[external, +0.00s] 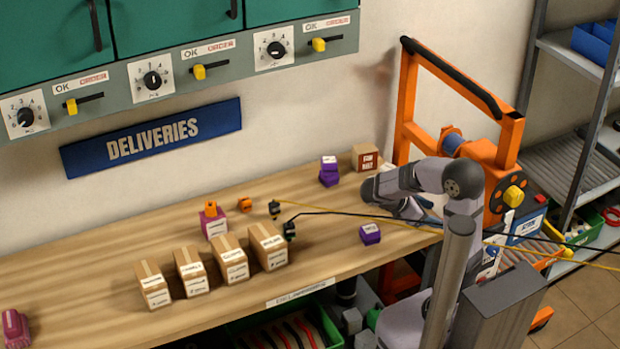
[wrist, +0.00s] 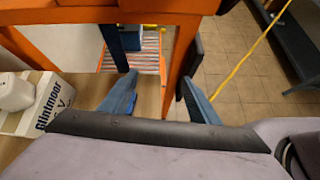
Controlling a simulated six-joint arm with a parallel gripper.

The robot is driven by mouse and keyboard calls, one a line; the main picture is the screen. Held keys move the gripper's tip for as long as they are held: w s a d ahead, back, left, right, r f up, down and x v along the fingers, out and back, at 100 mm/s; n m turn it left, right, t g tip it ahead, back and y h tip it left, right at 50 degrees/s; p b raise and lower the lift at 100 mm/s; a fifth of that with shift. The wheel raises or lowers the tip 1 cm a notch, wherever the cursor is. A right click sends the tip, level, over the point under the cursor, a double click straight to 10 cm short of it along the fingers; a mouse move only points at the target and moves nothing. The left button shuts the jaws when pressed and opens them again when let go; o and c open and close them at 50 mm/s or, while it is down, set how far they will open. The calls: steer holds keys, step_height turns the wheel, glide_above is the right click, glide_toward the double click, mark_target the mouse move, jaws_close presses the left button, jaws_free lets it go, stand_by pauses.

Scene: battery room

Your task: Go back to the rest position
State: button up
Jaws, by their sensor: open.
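My gripper (wrist: 158,103) is open in the wrist view, with its two blue fingers apart and nothing between them. In the external view my gripper (external: 428,208) is low over the right end of the wooden workbench (external: 330,215), partly hidden by my grey arm. The arm is folded, with its elbow above the bench's right end.
An orange frame (external: 408,95) stands close behind my arm. A purple block (external: 370,234) lies left of my gripper, and several cardboard boxes (external: 268,246) stand farther left. Black and yellow cables (external: 400,218) cross near the arm. A white labelled box (wrist: 60,98) is left of the fingers.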

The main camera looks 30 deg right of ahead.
steer(key=s+a+f+m+g+y+b, duration=0.2)
steer(key=s+a+f+m+y, duration=0.25)
steer(key=s+f+m, duration=0.35)
steer(key=w+a+f+m+t+y+b, duration=0.2)
steer(key=w+a+f+m+y, duration=0.1)
steer(key=a+f+m+y, duration=0.4)
step_height(320, 180, up, 14)
steer(key=a+m+p, duration=0.1)
steer(key=p, duration=1.3)
steer(key=shift+w+a+m+h+p, duration=0.15)
steer(key=shift+w+m+h+p, duration=0.15)
steer(key=shift+h+p, duration=0.15)
